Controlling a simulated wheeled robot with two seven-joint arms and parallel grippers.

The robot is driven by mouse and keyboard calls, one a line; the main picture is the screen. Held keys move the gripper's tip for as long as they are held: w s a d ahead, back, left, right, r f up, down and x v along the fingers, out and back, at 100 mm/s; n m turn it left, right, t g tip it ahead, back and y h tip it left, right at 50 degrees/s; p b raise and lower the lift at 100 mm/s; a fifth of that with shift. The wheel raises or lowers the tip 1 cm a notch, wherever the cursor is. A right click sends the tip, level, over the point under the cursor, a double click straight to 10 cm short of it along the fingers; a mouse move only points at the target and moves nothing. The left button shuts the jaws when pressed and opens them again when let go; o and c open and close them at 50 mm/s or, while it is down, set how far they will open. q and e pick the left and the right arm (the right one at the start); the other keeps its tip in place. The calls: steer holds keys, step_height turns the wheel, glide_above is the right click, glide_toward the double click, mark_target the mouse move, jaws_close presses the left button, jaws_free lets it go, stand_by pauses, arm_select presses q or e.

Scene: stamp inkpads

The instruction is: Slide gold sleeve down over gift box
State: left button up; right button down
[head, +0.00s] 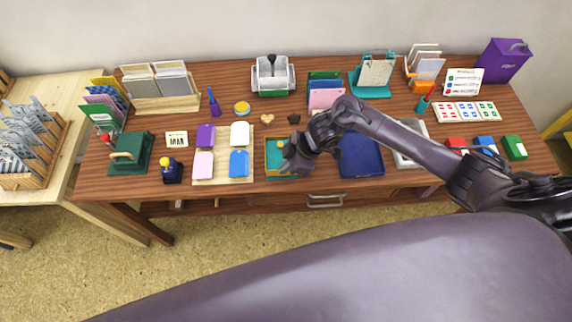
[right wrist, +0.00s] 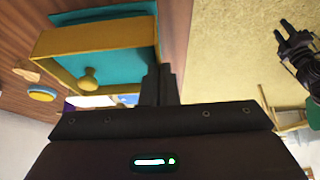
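The gold sleeve (right wrist: 60,40) is a yellow rectangular frame around a teal gift box with a round gold knob (right wrist: 88,80) in the right wrist view. Teal (right wrist: 105,12) also shows outside the frame's upper side. In the head view the gold sleeve (head: 268,162) and teal box (head: 274,145) sit at the table's front middle, partly hidden by my right gripper (head: 291,160). Its fingers (right wrist: 158,85) are close together at the sleeve's right wall and look shut on it. How far down the sleeve sits is unclear. A dark part, seemingly my left gripper (right wrist: 292,42), hangs over the floor.
Left of the box is a wooden tray (head: 225,181) of coloured pads; right of it is a dark blue pad (head: 359,155). A wooden heart (head: 267,118) and dark star (head: 293,118) lie behind. The stamp press (head: 272,78) and card stands line the back.

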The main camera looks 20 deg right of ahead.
steer(key=c, duration=2.1)
jaws_free()
steer(key=o, duration=0.5)
steer(key=shift+r, duration=0.1)
steer(key=shift+r+p, duration=3.45)
steer(key=shift+p, duration=0.05)
